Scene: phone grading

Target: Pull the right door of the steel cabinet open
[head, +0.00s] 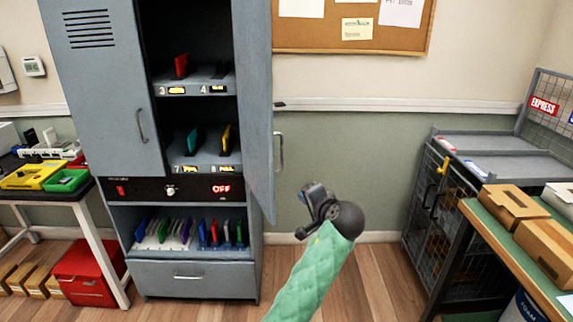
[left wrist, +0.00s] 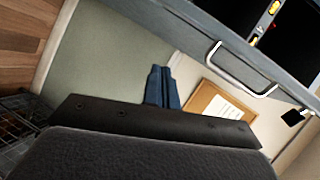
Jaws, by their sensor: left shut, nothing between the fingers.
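The steel cabinet (head: 195,278) stands left of centre in the head view. Its right door (head: 257,90) is swung outward, and the right half of the interior shows. The door's handle (head: 279,152) faces right. My left gripper (head: 308,194) is right of the door's lower part, below and right of the handle, apart from both. In the left wrist view its blue fingers (left wrist: 162,86) are together and empty, with the handle (left wrist: 240,78) to their right on the door (left wrist: 200,22). The cabinet's left door (head: 97,85) is closed. My right gripper is out of view.
A table with yellow (head: 33,176) and green trays stands left, a red box (head: 88,275) below it. A wire cage (head: 440,210) and a green-topped bench (head: 515,255) with cardboard boxes stand right.

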